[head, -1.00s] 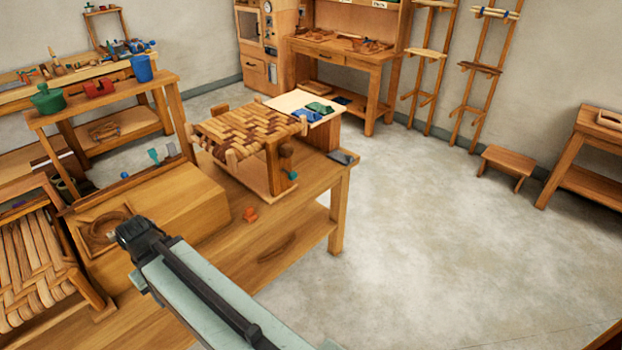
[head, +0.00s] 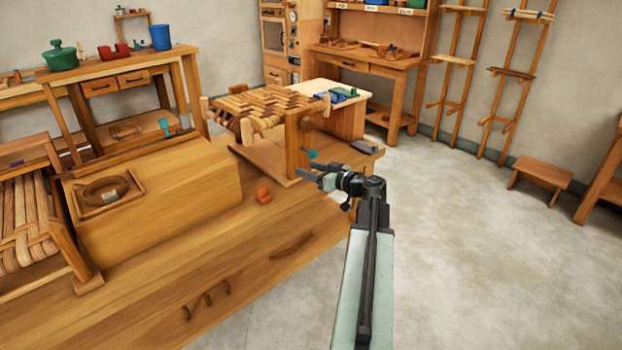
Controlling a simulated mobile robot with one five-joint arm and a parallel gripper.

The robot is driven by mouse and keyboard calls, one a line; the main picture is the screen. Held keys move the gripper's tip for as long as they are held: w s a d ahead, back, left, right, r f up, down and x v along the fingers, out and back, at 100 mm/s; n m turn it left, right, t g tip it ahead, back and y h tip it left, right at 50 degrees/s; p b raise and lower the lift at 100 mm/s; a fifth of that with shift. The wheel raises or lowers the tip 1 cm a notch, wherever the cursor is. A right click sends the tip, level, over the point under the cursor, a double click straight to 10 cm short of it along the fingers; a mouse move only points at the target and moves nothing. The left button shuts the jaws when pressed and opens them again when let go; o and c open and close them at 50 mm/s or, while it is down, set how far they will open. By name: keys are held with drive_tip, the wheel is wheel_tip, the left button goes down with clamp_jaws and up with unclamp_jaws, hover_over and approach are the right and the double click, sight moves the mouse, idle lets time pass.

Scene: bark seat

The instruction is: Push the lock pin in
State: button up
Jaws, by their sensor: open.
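The woven bark seat (head: 262,103) rests on a wooden stand (head: 292,148) on the workbench. A small teal piece (head: 312,154) shows low at the stand's right post, with a round brown knob (head: 307,125) above it. The teal piece may be the lock pin, but it is too small to be sure, and I cannot tell how far in it sits. My gripper (head: 308,171) is open and empty. Its dark fingers point left, just below the teal piece in the picture. I cannot tell whether they touch anything.
A dark flat object (head: 364,147) lies at the bench's right corner. A wooden box with a coiled strip in a tray (head: 104,193) stands left. Open floor (head: 470,260) lies right.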

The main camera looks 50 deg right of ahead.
sight(315, 155)
drive_tip(key=s+d+r+t+h, duration=0.1)
drive_tip(key=s+d+h, duration=0.1)
drive_tip(key=s+d, duration=0.3)
drive_tip(key=shift+m, duration=0.4)
drive_tip(key=w, duration=0.2)
drive_tip(key=w+d, duration=0.1)
drive_tip(key=w, duration=0.5)
drive_tip(key=shift+w+d, duration=0.25)
drive_tip(key=shift+d, duration=0.1)
clamp_jaws()
